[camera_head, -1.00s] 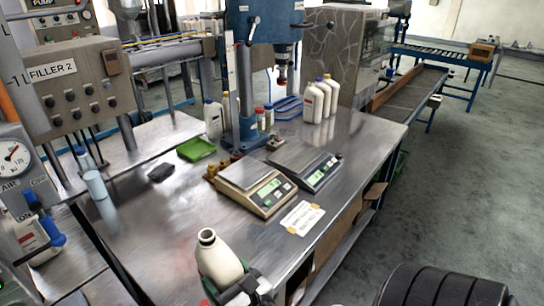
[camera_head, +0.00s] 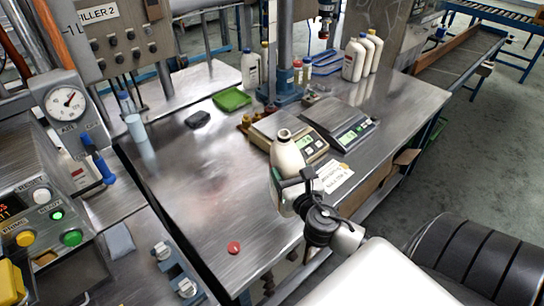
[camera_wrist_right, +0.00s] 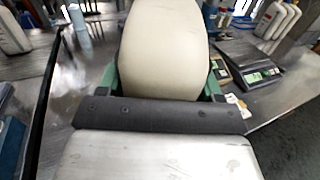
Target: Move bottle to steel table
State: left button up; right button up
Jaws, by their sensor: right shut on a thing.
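A cream-white bottle (camera_head: 287,160) with an open neck is held upright in my right gripper (camera_head: 291,187). In the head view it overlaps the steel table's (camera_head: 205,190) right front part, in front of the scales; whether its base touches the table I cannot tell. The right wrist view shows the bottle (camera_wrist_right: 165,50) large between the green fingers of the gripper (camera_wrist_right: 162,85), which are shut on it. The fingers hide part of the bottle's lower body. My left gripper is in neither view.
Two scales (camera_head: 300,140) (camera_head: 348,133), a label card (camera_head: 333,177), a green tray (camera_head: 232,100) and a red cap (camera_head: 234,247) are on the table. Several white bottles (camera_head: 353,60) stand at the back. A control box (camera_head: 50,215) stands at the left. The table's middle is clear.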

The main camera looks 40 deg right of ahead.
jog(key=w+a+f+b, duration=0.1)
jog(key=w+a+f, duration=0.4)
jog(key=w+f, duration=0.4)
jog(key=shift+a+f, duration=0.25)
jog(key=shift+f, duration=0.25)
jog(key=shift+s, duration=0.1)
jog(key=shift+f+b, duration=0.15)
jog(key=shift+b, duration=0.15)
jog(key=o, duration=1.6)
jog(key=shift+o, duration=0.2)
